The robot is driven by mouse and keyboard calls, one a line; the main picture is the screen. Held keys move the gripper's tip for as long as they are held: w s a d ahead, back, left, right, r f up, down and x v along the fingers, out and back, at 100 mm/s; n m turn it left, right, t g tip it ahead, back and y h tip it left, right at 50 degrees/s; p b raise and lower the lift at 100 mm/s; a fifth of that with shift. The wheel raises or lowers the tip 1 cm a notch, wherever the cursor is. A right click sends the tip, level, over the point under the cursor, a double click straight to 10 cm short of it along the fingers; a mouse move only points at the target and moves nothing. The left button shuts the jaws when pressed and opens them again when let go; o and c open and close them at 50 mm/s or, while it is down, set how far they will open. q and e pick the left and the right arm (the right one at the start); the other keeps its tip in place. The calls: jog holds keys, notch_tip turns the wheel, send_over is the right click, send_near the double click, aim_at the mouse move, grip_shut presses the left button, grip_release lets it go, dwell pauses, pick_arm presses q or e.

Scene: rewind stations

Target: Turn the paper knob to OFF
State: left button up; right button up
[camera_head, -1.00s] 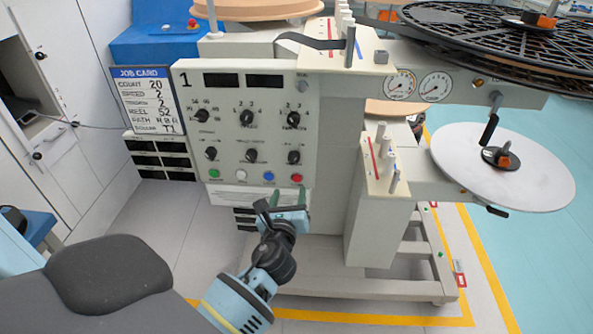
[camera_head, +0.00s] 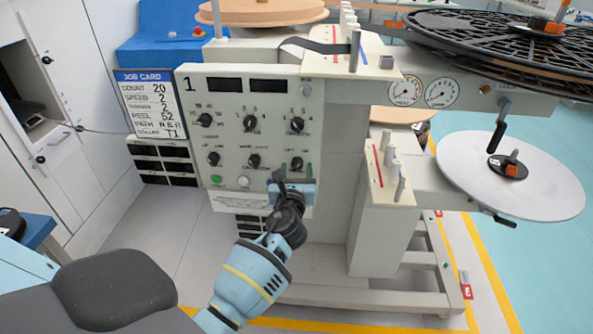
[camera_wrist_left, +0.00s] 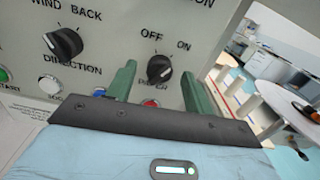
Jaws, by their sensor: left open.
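The paper knob (camera_head: 297,163) is the black knob at the right end of the lower knob row on station 1's panel. In the left wrist view the knob (camera_wrist_left: 159,68) sits above the PAPER label, with OFF at its upper left and ON at its upper right. Its pale mark appears to lie toward the right, the ON side, but is small. My left gripper (camera_head: 296,172) is open in front of the panel. In the wrist view its green fingers stand on either side of the knob, apart from it as far as I can tell. My right gripper is out of view.
The direction knob (camera_wrist_left: 59,45) is left of the paper knob. Buttons sit just below; a red button (camera_wrist_left: 151,103) is partly hidden by my gripper. A job card (camera_head: 149,103) hangs left of the panel (camera_head: 272,185). A white reel disc (camera_head: 510,175) projects at right.

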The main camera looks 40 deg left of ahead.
pick_arm(q)
jog(key=shift+w+a, duration=0.2)
jog(key=shift+w, duration=0.1)
jog(key=c, duration=1)
jog(key=shift+n, duration=0.4)
jog(key=n+b, duration=0.1)
jog(key=n, duration=0.3)
jog(key=shift+f+n, duration=0.1)
jog(key=shift+n, duration=0.2)
jog(key=n, duration=0.3)
jog(key=shift+b, duration=0.4)
jog(key=shift+n+b, duration=0.4)
jog(key=shift+n, duration=1.3)
